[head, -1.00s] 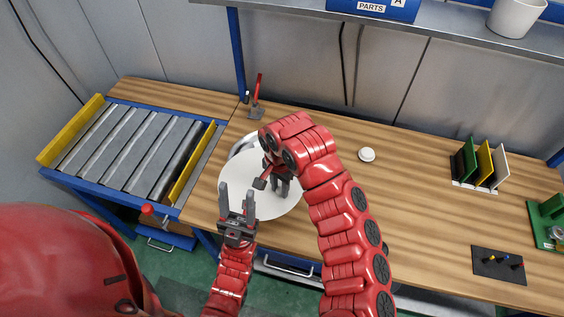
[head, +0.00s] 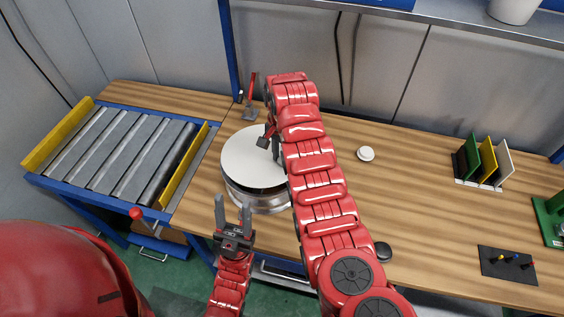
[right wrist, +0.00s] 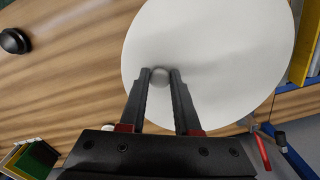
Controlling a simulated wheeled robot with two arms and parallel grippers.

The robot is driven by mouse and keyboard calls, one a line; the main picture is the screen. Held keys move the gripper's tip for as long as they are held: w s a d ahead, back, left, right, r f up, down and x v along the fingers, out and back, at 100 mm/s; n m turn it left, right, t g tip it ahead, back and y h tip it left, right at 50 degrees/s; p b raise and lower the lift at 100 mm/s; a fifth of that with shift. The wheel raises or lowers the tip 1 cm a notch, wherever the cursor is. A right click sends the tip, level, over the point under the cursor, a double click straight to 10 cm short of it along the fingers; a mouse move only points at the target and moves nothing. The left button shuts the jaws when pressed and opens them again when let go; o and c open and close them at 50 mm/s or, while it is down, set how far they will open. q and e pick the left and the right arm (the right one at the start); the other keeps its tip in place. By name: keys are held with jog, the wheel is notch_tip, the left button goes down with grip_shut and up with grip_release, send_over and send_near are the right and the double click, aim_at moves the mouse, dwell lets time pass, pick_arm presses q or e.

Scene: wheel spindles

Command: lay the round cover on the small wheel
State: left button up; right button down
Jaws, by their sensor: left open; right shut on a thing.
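The round cover (head: 243,158) is a white disc with a small knob, and it fills much of the right wrist view (right wrist: 215,40). My right gripper (head: 269,140) is shut on the knob (right wrist: 160,76), with a finger on each side of it. The small wheel (head: 262,203) is a silver rim on the bench, partly hidden under the cover. The cover sits over its far part, and a dark gap shows at the near side. I cannot tell whether they touch. My left gripper (head: 232,214) is open and empty, in front of the wheel.
A roller conveyor (head: 125,150) with yellow side rails stands at the left. A red-handled tool (head: 250,98) is behind the wheel. A white round piece (head: 366,154) and a black knob (head: 383,250) lie to the right. Upright coloured plates (head: 482,160) stand further right.

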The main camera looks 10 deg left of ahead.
jog(key=shift+w, duration=0.5)
jog(key=shift+w+f+p, duration=0.2)
jog(key=shift+f+p, duration=0.5)
jog(key=shift+f, duration=1)
jog(key=c, duration=0.6)
grip_release()
jog(key=shift+r, duration=0.15)
